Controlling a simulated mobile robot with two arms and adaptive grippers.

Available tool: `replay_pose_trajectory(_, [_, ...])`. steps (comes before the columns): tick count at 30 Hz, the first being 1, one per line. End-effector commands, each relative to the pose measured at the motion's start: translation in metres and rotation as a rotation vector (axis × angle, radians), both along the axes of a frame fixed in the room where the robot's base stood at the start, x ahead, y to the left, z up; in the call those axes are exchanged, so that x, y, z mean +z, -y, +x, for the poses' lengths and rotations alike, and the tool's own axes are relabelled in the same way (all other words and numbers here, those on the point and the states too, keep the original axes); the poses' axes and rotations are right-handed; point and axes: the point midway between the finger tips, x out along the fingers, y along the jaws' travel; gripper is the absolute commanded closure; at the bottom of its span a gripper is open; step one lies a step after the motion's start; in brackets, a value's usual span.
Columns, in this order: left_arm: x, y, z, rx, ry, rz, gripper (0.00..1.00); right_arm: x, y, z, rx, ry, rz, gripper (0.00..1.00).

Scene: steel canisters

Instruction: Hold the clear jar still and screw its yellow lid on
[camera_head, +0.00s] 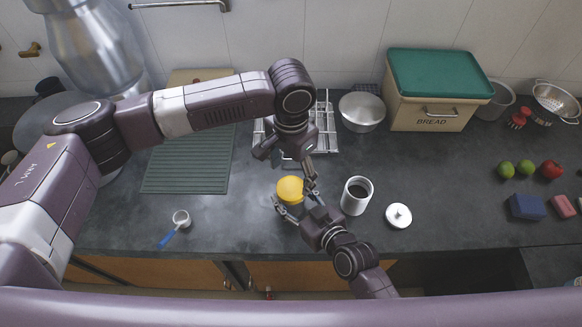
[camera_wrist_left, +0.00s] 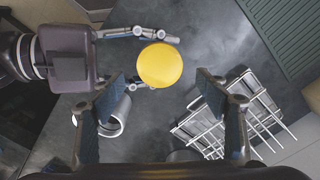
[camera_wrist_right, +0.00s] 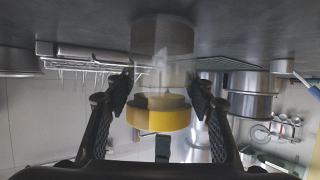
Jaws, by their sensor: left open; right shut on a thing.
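The clear jar (camera_wrist_right: 160,72) stands on the counter with tan contents at its bottom. The yellow lid (camera_head: 290,188) sits on top of it; it also shows in the left wrist view (camera_wrist_left: 160,65) and the right wrist view (camera_wrist_right: 160,115). How tightly it is seated I cannot tell. My right gripper (camera_head: 292,192) is shut on the jar, one finger on each side below the lid. My left gripper (camera_head: 287,155) is open and empty, pointing down above the lid, with its fingers (camera_wrist_left: 160,88) apart and clear of it. In the head view the jar body is mostly hidden.
A white canister (camera_head: 347,205) with dark contents stands close right of the jar, its white lid (camera_head: 398,216) lying beside it. A measuring scoop (camera_head: 180,219) lies left. The bread box (camera_head: 440,112) stands back right.

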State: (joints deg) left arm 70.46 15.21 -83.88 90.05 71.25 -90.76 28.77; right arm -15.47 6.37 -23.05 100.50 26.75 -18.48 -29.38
Motion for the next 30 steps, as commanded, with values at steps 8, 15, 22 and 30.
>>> replay_pose_trajectory(8, [-0.044, 0.0, -0.001, 0.0, -0.001, 0.001, 0.32, 0.0, 0.0, 0.0, 0.0, 0.001, 0.001, 1.0])
replay_pose_trajectory(15, [-0.061, 0.0, 0.0, -0.001, 0.001, 0.001, 0.32, 0.0, 0.0, 0.0, 0.0, 0.001, 0.001, 1.0])
replay_pose_trajectory(22, [-0.062, 0.0, 0.0, -0.001, 0.001, 0.001, 0.32, 0.0, 0.0, 0.0, 0.0, 0.001, 0.001, 1.0])
replay_pose_trajectory(30, [-0.062, 0.0, 0.0, -0.001, 0.001, 0.001, 0.56, 0.0, 0.0, 0.0, 0.0, 0.001, 0.001, 1.0])
